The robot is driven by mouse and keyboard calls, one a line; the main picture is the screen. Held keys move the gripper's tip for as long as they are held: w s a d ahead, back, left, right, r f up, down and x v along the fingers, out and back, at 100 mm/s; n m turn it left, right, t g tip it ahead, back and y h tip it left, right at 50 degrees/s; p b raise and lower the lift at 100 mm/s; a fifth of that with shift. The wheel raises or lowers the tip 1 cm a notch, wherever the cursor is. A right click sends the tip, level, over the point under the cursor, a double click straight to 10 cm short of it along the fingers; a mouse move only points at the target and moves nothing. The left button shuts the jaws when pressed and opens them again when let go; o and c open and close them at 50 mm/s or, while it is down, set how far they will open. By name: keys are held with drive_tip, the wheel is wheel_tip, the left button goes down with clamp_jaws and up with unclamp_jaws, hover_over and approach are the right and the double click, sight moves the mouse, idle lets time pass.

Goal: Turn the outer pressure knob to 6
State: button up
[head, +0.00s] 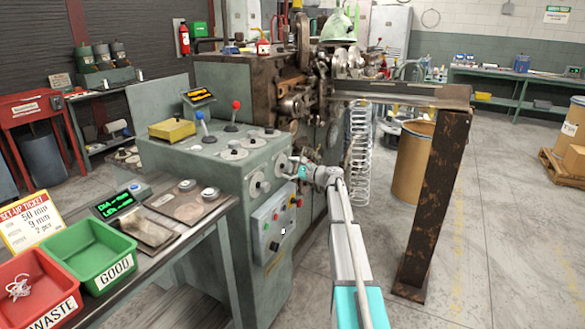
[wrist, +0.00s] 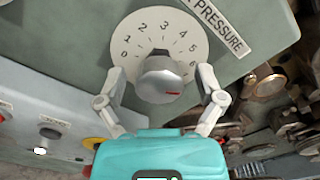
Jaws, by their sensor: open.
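The pressure knob (wrist: 160,80) is a grey round knob on a pale dial (wrist: 190,35) numbered 0 to 6, with the word PRESSURE beside it. A small red mark shows on its lower right front; I cannot tell which number the knob is set to. My gripper (wrist: 160,78) is open, with one finger on each side of the knob. I cannot tell whether the fingers touch it. In the head view my gripper (head: 297,164) is at the right dial (head: 281,165) on the machine's side and partly covers it.
Another dial (head: 258,186) sits left of this one, above a button panel (head: 275,224). Rusty machine parts (wrist: 285,100) are close on the right in the wrist view. A rusty post (head: 436,200) stands to the right of my arm, with open floor around it.

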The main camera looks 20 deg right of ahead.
drive_tip(key=shift+s, duration=0.1)
drive_tip(key=v, duration=1.2)
idle(0.5)
drive_tip(key=s+a+f+n+g+h, duration=0.1)
drive_tip(key=s+a+f+n+g, duration=0.25)
drive_tip(key=a, duration=0.45)
drive_tip(key=s+a+f+n+g+h, duration=0.1)
drive_tip(key=s+a+f+n+g, duration=0.3)
drive_tip(key=a, duration=0.5)
drive_tip(key=s+a+f+n+g+h, duration=0.1)
drive_tip(key=s+a+f+n+g, duration=0.15)
drive_tip(key=s+a+f, duration=0.4)
drive_tip(key=s+a+f+n+g+h, duration=0.2)
drive_tip(key=s+a+n+h, duration=0.25)
drive_tip(key=s, duration=0.45)
drive_tip(key=s+a+f+n+g+h, duration=0.25)
drive_tip(key=s+a+n, duration=0.3)
drive_tip(key=s, duration=0.35)
wheel_tip(320, 180, up, 21)
drive_tip(key=h+p, duration=0.1)
drive_tip(key=p, duration=1.9)
drive_tip(key=shift+d+f+p, duration=0.2)
drive_tip(key=shift+d+p, duration=0.05)
drive_tip(key=shift+p, duration=0.1)
